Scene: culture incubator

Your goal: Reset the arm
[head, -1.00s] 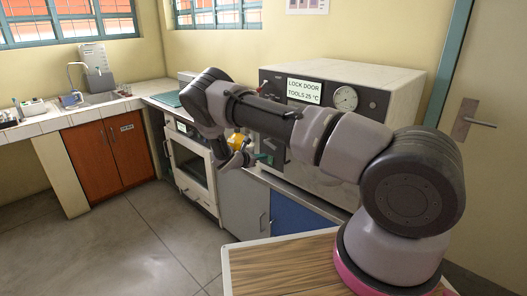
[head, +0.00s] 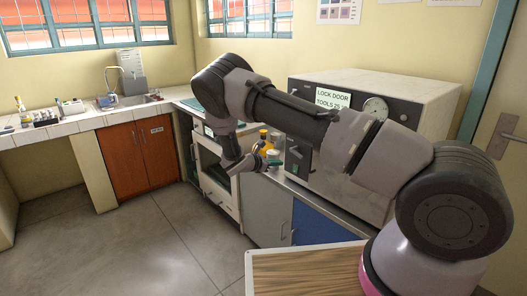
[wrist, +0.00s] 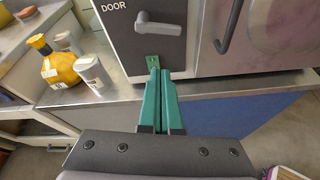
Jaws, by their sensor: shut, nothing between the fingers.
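My arm stretches across the middle of the head view, bent at the elbow, with its forearm hanging down. My gripper (head: 262,160) is at its lower end, in front of the counter with the bottles. In the wrist view the two teal fingers (wrist: 160,84) lie together, shut, with nothing between them. Their tips are in front of the lower edge of the grey cabinet with the door handle (wrist: 158,24). Whether they touch it I cannot tell.
A yellow bottle (wrist: 60,68) and a white-lidded container (wrist: 93,75) stand on the counter left of the fingers. The large incubator (head: 420,88) stands behind my arm. A wooden-topped surface (head: 305,274) is in front. The floor (head: 150,235) at left is clear.

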